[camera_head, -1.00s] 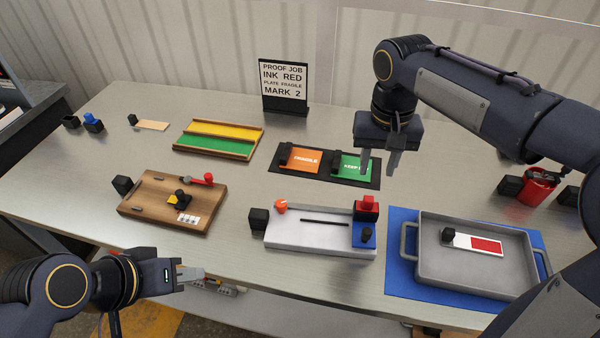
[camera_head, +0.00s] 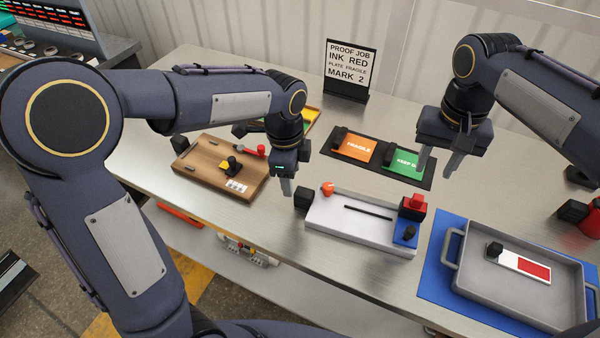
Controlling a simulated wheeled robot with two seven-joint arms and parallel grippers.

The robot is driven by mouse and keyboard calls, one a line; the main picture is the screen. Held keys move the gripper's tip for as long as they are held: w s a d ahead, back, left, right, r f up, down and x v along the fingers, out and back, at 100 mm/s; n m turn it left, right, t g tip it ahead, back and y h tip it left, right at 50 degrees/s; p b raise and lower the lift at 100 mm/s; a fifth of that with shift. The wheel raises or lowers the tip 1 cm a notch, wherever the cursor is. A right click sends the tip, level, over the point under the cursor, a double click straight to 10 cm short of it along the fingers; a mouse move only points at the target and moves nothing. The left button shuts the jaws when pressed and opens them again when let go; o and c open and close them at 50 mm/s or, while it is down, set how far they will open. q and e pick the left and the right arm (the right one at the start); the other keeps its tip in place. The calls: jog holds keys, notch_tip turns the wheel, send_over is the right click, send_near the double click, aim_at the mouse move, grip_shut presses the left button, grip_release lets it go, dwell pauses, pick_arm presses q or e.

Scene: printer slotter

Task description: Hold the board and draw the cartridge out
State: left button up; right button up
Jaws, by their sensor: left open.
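A pale grey board (camera_head: 345,220) lies on the table with a dark slot along its top, an orange knob (camera_head: 327,189) at its left end and a black block (camera_head: 303,198) at its left edge. A red cartridge (camera_head: 413,203) with a black lower part sits at its right end, beside a blue patch (camera_head: 405,234) with a dark knob. My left gripper (camera_head: 287,188) points down, open, just left of the black block and apart from the board. My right gripper (camera_head: 438,165) is open and empty, pointing down, above and behind the cartridge.
A grey tray (camera_head: 470,262) with a red-and-white card (camera_head: 525,263) stands on a blue mat at right. A wooden board (camera_head: 211,178) lies at left. Orange and green cards (camera_head: 360,148) lie on a black holder behind, with a sign (camera_head: 348,71) at the back.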

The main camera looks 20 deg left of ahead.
aim_at(300, 190)
pick_arm(q)
jog(key=shift+w+d+f+m+y, duration=0.3)
jog(key=shift+w+d+f+m, duration=0.4)
jog(key=shift+m, duration=0.1)
jog(key=shift+w+d+f, duration=0.1)
jog(key=shift+f, duration=0.2)
notch_tip(300, 190, down, 8)
jog(key=shift+r, duration=0.25)
grip_shut()
